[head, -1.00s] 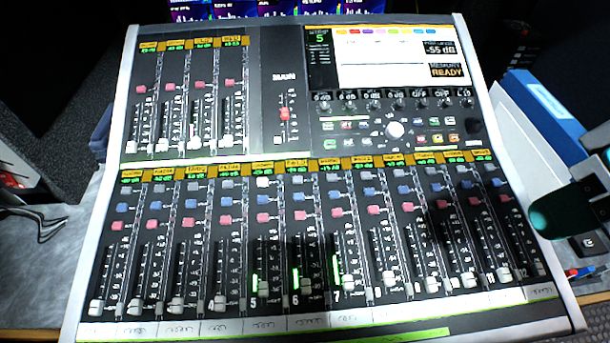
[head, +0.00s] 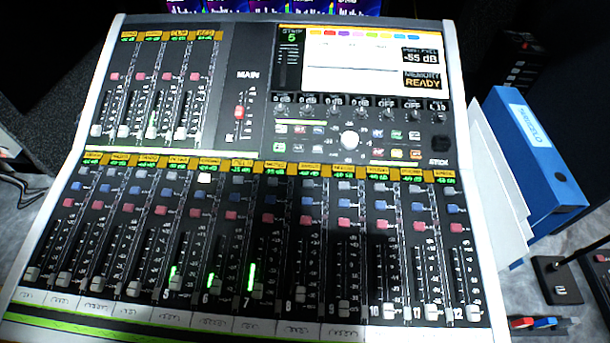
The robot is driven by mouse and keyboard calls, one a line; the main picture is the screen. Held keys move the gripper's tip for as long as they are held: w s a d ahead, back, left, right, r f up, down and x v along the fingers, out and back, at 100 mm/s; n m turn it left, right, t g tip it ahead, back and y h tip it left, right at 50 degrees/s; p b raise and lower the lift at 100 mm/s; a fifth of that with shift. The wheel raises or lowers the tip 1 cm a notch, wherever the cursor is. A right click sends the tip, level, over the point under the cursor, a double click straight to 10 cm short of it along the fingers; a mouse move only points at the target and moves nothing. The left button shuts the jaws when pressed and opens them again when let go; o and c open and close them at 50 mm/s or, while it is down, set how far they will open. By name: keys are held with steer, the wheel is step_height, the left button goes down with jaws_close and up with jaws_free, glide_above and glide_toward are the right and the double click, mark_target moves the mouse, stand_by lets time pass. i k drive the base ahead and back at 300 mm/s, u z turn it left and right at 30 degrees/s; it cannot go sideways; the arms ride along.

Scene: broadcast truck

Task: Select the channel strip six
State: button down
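The mixing console (head: 465,240) fills most of the head view, with numbered channel strips along its lower half. Channel strip six (head: 227,235) is left of the middle, with a "6" beside its fader and a lit green meter. The top button of strip six (head: 238,182) looks grey and unlit. The top button of strip five (head: 204,178) glows white. The console display (head: 352,62) has "STRIP 5" at its upper left. My gripper is not in view.
A blue binder (head: 535,150) and white papers (head: 497,185) stand against the console's right side. A black stand (head: 560,285) and small red and blue items (head: 533,322) lie at lower right.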

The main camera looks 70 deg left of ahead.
mark_target(238, 180)
steer(key=z, duration=0.1)
steer(key=k, duration=1.25)
steer(key=u, duration=1.7)
